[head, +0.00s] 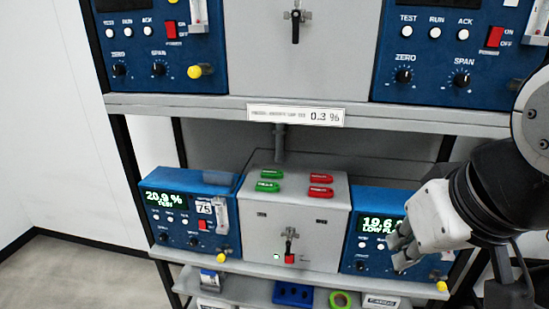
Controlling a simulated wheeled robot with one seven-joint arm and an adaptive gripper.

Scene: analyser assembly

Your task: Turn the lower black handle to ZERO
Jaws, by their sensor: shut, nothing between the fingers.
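A small dark handle (290,235) with a red part below it sits on the front of the lower grey box (322,240), between two blue analysers. It points roughly downward; its labels are too small to read. Another black handle (295,25) is on the upper grey panel (335,55), also pointing down. My gripper (402,255) is shut and empty, in front of the lower right analyser (360,240), well to the right of the lower handle. It covers part of that analyser's display and controls.
The lower left analyser (155,225) reads 20.9 %. Green tags (268,186) and red tags (320,192) lie on the grey box. A shelf edge (200,105) runs above. A lower shelf holds a blue block (293,293) and a green ring (341,299). The floor at left is clear.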

